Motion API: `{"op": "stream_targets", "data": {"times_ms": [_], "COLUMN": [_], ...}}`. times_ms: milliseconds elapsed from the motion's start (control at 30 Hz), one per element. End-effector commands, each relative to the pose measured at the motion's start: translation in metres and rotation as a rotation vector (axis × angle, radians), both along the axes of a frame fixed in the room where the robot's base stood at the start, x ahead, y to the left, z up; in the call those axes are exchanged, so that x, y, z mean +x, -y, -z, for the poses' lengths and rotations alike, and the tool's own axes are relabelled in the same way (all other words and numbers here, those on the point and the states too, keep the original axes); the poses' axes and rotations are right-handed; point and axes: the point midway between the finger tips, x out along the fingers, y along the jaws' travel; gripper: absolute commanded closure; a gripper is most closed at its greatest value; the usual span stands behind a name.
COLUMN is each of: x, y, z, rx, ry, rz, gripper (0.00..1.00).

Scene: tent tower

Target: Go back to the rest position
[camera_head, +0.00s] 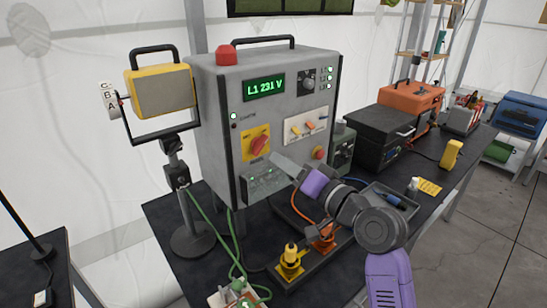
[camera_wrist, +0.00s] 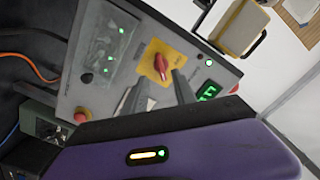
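My gripper (camera_head: 279,163) is in front of the grey control cabinet (camera_head: 212,130), just right of and below its red rotary switch (camera_head: 259,145) on a yellow plate. In the wrist view my gripper (camera_wrist: 157,82) has its two dark fingers apart, with nothing held between them. The red switch (camera_wrist: 158,63) shows beyond the fingertips, roughly between them. I cannot tell whether the fingers touch it. My arm is stretched forward from the lower right in the head view.
A yellow lamp (camera_head: 163,91) on a stand is left of the cabinet. Yellow and orange connectors (camera_head: 290,262) stand on the bench below my arm. A grey tray (camera_head: 388,204) and a black case (camera_head: 381,138) are to the right. Green and orange cables run nearby.

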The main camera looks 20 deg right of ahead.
Motion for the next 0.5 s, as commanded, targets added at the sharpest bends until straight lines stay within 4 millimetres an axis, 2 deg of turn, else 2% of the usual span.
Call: {"op": "stream_targets", "data": {"times_ms": [233, 367, 433, 500], "x": [0.002, 0.001, -0.008, -0.021], "y": [0.005, 0.023, 0.034, 0.041], "z": [-0.006, -0.031, -0.034, -0.025], "rx": [-0.01, -0.054, -0.095, -0.136], "ry": [0.027, 0.123, 0.171, 0.197], "rz": [0.021, 0.106, 0.172, 0.228], "gripper": [0.67, 0.67, 0.67, 0.67]}}
